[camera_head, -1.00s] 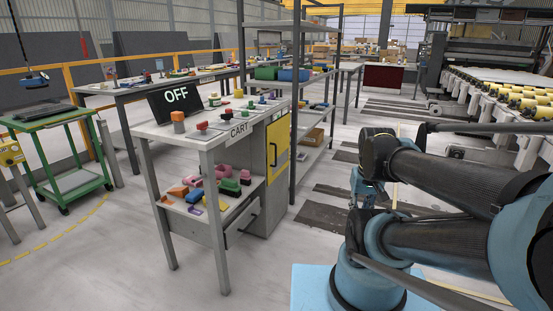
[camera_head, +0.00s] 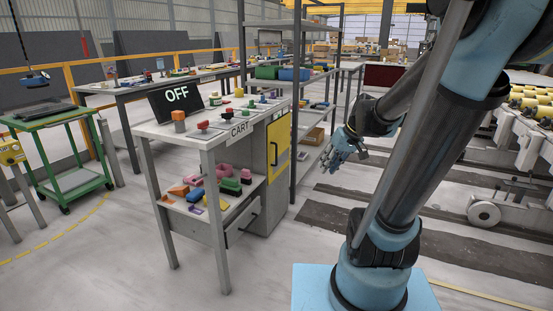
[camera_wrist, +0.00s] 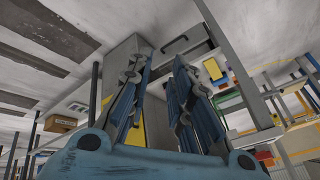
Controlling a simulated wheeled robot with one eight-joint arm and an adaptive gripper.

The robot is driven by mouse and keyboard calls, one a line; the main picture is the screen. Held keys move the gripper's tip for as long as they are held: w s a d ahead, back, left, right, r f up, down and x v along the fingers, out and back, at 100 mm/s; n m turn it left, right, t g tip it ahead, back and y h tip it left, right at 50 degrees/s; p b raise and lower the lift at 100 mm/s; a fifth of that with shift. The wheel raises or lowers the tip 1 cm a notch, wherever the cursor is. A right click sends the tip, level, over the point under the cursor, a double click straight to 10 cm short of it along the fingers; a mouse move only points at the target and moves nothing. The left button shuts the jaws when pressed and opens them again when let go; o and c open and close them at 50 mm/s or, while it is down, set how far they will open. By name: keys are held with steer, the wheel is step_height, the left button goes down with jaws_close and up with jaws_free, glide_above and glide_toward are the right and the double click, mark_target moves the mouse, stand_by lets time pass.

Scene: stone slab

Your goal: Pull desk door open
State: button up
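The desk (camera_head: 189,243) stands left of centre in the head view, grey, with a sign reading CART. Its yellow door (camera_head: 279,141) is on the right-hand side and looks closed, with a dark handle (camera_head: 274,154) near its left edge. My gripper (camera_head: 338,154) is raised to the right of the door, apart from it, fingers pointing down and left. In the wrist view my gripper (camera_wrist: 163,58) is open and empty, with the tilted grey desk beyond it. A yellow patch (camera_wrist: 137,134), likely the door, shows partly hidden behind the left finger.
A drawer (camera_head: 243,225) with a dark handle sits under the desk's open shelf, which holds several coloured blocks. A metal shelving rack (camera_head: 294,110) stands close behind the door. A green trolley (camera_head: 70,183) is at the left. Floor in front of the door is free.

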steer(key=w+a+f+n+t+y, duration=0.1)
steer(key=w+a+f+n+y, duration=0.2)
steer(key=w, duration=1.1)
steer(key=w+a+n+t+y, duration=0.1)
steer(key=w+a+n+y, duration=0.3)
steer(key=w, duration=1)
steer(key=w+a+f+t+y, duration=0.1)
steer(key=w+f+t+y, duration=0.1)
steer(key=w+f, duration=0.6)
steer(key=w+a+f+t+y, duration=0.1)
steer(key=w+f+t+y, duration=0.1)
steer(key=w+f, duration=0.6)
steer(key=shift+n, duration=0.4)
steer(key=x, duration=0.5)
steer(key=s+f+x, duration=0.1)
steer(key=x, duration=0.4)
steer(key=f+x, duration=0.1)
steer(key=x, duration=0.4)
steer(key=shift+a, duration=0.7)
jaws_close()
